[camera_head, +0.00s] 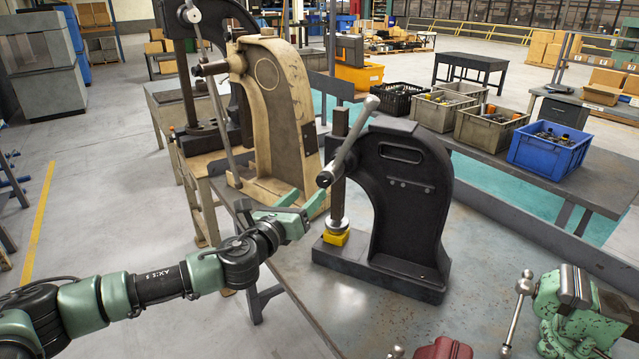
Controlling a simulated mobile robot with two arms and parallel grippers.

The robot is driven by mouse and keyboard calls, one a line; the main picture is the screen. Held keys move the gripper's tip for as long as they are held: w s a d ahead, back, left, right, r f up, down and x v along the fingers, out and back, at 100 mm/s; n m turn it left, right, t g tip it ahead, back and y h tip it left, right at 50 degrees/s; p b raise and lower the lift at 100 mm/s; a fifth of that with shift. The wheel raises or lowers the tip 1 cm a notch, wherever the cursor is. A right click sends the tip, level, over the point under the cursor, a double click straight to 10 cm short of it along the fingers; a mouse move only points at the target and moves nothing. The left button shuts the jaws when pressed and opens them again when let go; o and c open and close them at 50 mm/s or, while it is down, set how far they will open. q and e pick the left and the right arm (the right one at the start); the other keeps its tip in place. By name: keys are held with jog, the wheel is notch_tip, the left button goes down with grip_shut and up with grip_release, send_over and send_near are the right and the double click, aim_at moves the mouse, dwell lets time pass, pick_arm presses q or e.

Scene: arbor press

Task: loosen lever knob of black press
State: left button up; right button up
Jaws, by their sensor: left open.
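The black press (408,200) stands upright on the metal workbench (340,305), right of centre. Its grey lever (350,143) slants across the front of the press, from upper right to lower left. The lever has a rounded grey knob (371,103) at its upper end and a dark-faced knob (324,180) at its lower end. My left gripper (309,197) comes in from the left. Its green fingers are spread and empty, with the tips just below and left of the lower knob. I cannot tell whether a finger touches it. My right gripper is out of view.
A beige press (280,110) stands close behind my left gripper. A yellow block (337,237) sits under the black press's ram. A green vise (575,310) is at the front right and a red object (443,348) at the bottom edge. The bench's front middle is clear.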

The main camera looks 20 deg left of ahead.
aim_at(322, 182)
pick_arm(q)
jog(key=w+p, duration=0.1)
jog(key=w, duration=0.2)
jog(key=w+d+p, duration=0.1)
jog(key=w, duration=0.2)
jog(key=shift+w+d, duration=0.1)
jog(key=shift+w, duration=0.6)
grip_shut()
